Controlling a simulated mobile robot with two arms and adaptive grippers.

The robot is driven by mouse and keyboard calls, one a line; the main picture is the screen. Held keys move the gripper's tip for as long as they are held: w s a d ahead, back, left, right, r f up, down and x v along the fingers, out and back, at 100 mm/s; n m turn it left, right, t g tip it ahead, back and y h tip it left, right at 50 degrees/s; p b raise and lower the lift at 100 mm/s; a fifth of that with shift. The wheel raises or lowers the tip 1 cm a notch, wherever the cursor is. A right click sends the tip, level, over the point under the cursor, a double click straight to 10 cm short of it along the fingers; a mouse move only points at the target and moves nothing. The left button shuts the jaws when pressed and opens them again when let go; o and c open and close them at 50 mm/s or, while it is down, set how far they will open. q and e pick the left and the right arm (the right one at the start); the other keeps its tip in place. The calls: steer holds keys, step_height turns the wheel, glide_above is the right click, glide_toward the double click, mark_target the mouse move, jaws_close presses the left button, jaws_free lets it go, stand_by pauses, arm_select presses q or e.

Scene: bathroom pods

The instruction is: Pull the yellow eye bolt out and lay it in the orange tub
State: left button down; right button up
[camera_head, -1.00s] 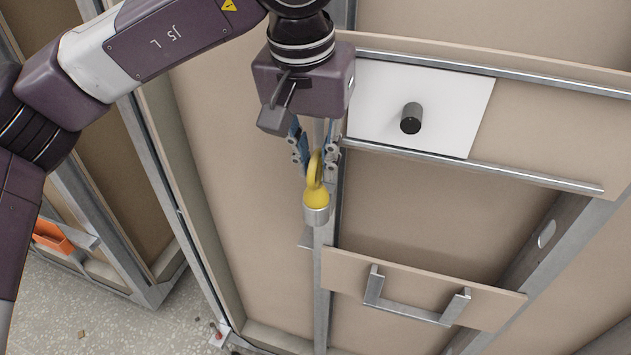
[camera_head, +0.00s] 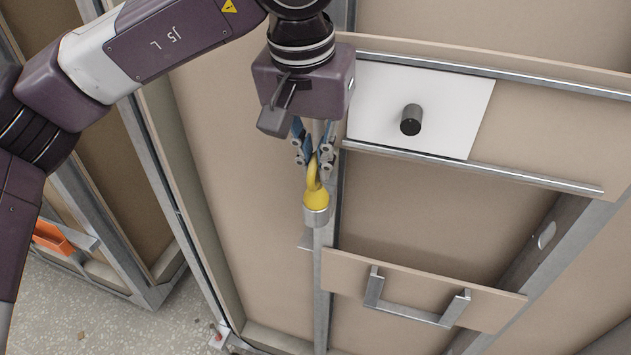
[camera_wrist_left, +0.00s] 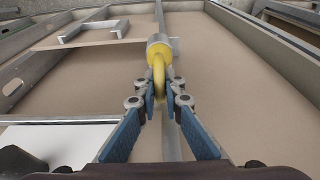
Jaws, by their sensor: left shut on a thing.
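The yellow eye bolt (camera_head: 314,190) stands upright in a short grey metal socket (camera_head: 316,215) on the metal upright of the panel. My left gripper (camera_head: 314,163) reaches down from above and is shut on the bolt's ring. In the left wrist view the blue-padded fingers (camera_wrist_left: 161,92) press on both sides of the yellow ring (camera_wrist_left: 158,72), and the bolt's collar meets the socket (camera_wrist_left: 159,44). The orange tub (camera_head: 52,236) is at the far left, low down and partly hidden behind my left arm. My right gripper is not in view.
A white sliding plate (camera_head: 450,105) with a black knob (camera_head: 411,119) sits between metal rails right of the gripper. A metal handle (camera_head: 415,312) sticks out from a board below. A metal frame post (camera_head: 130,240) stands between the panel and the tub.

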arm_select(q)
steer(key=shift+r+p, duration=0.55)
steer(key=shift+r, duration=0.2)
stand_by(0.8)
steer(key=shift+w+p+v, duration=0.15)
steer(key=shift+p+v, duration=0.45)
steer(key=shift+v, duration=0.15)
steer(key=shift+w+p+v, duration=0.2)
steer(key=shift+p+v, duration=0.35)
steer(key=shift+v, duration=0.15)
steer(key=shift+d+r, duration=0.1)
